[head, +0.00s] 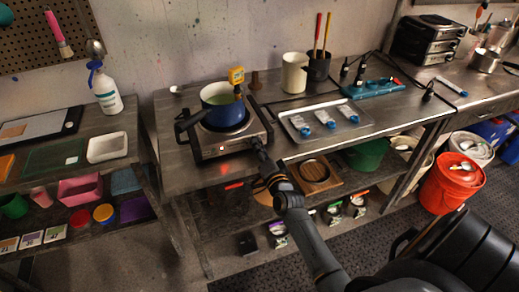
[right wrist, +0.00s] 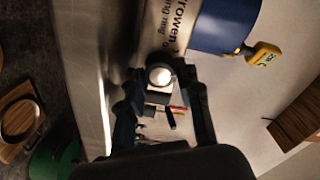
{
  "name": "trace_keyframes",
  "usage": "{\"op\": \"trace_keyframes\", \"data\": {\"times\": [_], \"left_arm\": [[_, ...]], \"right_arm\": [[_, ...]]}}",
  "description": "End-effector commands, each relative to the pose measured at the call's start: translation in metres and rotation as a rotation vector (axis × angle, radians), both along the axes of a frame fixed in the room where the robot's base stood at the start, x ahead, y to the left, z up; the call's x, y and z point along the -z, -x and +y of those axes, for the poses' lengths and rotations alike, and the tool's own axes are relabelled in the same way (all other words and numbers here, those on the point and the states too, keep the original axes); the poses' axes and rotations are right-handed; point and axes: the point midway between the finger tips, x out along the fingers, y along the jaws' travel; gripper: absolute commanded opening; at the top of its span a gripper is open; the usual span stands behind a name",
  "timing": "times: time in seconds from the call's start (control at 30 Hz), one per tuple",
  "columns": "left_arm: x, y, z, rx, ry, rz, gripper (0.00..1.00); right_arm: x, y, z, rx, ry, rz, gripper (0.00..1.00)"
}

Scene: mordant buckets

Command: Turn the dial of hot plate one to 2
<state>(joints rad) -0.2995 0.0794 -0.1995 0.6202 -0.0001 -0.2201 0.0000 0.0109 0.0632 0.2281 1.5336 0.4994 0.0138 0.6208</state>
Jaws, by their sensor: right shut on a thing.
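The hot plate (head: 236,143) is a steel box on the middle bench, with a small red light (head: 221,148) on its front. A blue pot (head: 222,108) with greenish liquid stands on it. My right gripper (head: 259,149) is at the right end of the hot plate's front and hides the dial in the head view. In the right wrist view its fingers (right wrist: 160,82) are shut on the pale round dial (right wrist: 160,73). The dial's setting cannot be read. The blue pot (right wrist: 222,25) is close beside the fingers there. My left gripper is not in view.
A yellow thermometer (head: 237,76) sits at the pot's rim. A metal tray (head: 301,129) with several packets lies right of the hot plate. A white canister (head: 294,73) and a dark holder (head: 318,66) stand behind. The lower shelf holds a wooden board (head: 314,176) and jars.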

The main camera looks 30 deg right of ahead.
Motion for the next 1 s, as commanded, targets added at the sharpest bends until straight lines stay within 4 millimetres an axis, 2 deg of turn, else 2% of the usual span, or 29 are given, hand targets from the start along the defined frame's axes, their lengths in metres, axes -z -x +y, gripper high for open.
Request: {"op": "trace_keyframes", "data": {"times": [0.07, 0.1, 0.2, 0.5, 0.63, 0.77, 1.0], "left_arm": [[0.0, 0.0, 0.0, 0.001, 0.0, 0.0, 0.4], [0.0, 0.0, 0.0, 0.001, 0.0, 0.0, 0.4], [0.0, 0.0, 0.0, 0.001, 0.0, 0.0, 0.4], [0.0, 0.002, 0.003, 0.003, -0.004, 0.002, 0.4], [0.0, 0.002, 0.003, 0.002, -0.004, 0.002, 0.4], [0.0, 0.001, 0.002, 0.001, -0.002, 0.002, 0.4], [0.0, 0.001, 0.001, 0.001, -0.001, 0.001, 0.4]], "right_arm": [[0.0, 0.0, 0.0, 0.0, 0.001, 0.001, 0.02], [0.0, 0.0, 0.0, 0.0, 0.001, 0.001, 0.36], [0.0, 0.0, 0.0, 0.0, 0.001, 0.001, 0.56], [0.0, 0.001, 0.0, 0.0, 0.001, 0.001, 0.57], [0.001, 0.009, 0.002, 0.0, 0.0, 0.002, 0.57], [0.002, 0.029, 0.007, 0.001, -0.001, 0.003, 0.57], [0.002, 0.078, 0.019, 0.0, 0.0, 0.004, 0.57]]}}
